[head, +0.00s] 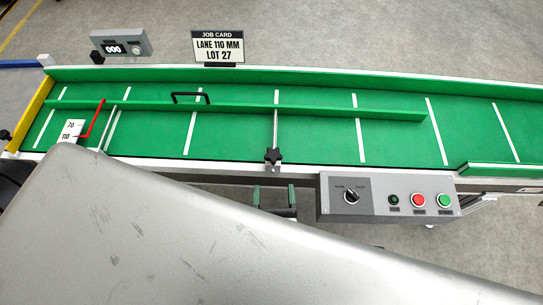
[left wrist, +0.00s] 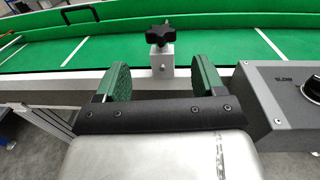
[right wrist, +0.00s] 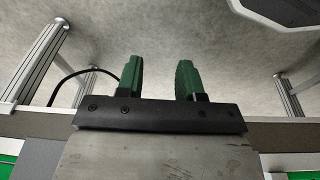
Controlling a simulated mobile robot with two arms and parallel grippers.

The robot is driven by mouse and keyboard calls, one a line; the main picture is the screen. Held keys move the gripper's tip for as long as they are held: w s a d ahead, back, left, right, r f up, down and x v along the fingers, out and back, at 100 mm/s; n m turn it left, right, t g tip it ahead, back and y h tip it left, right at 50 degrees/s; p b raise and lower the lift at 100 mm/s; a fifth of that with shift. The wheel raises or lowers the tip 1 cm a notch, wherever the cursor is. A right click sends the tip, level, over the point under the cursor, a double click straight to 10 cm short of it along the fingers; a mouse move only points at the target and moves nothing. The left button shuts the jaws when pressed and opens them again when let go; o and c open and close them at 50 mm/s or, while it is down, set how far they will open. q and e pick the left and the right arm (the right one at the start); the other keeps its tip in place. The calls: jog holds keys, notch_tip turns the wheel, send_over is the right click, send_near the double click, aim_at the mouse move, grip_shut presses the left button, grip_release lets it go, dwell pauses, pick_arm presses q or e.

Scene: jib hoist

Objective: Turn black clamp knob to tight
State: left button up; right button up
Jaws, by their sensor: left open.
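The black clamp knob (head: 272,156) is star-shaped and sits on a grey block at the conveyor's near edge, at the end of a thin rod. In the left wrist view the knob (left wrist: 159,33) stands beyond my fingertips, roughly centred between them. My left gripper (head: 275,194) is open and empty, apart from the knob and on the near side of it. Its green fingers also show in the left wrist view (left wrist: 155,80). My right gripper (right wrist: 159,80) is open and empty in the right wrist view, facing bare floor and metal legs.
A grey control box (head: 388,196) with a selector, a red and a green button is right of the knob. A green guide rail (head: 330,111) with a black handle (head: 190,95) runs along the belt. A job card (head: 219,47) reads "LANE 110 MM". A red pointer (head: 92,122) is by the 70/110 scale.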

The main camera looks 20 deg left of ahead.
aim_at(273, 163)
pick_arm(q)
jog(key=x, duration=1)
jog(key=shift+p, duration=0.3)
pick_arm(e)
jog(key=shift+s+d+f, duration=0.1)
jog(key=shift+s+f, duration=0.1)
jog(key=shift+f, duration=0.35)
jog(key=shift+s+f, duration=0.2)
jog(key=shift+f, duration=0.35)
pick_arm(q)
jog(key=c, duration=0.9)
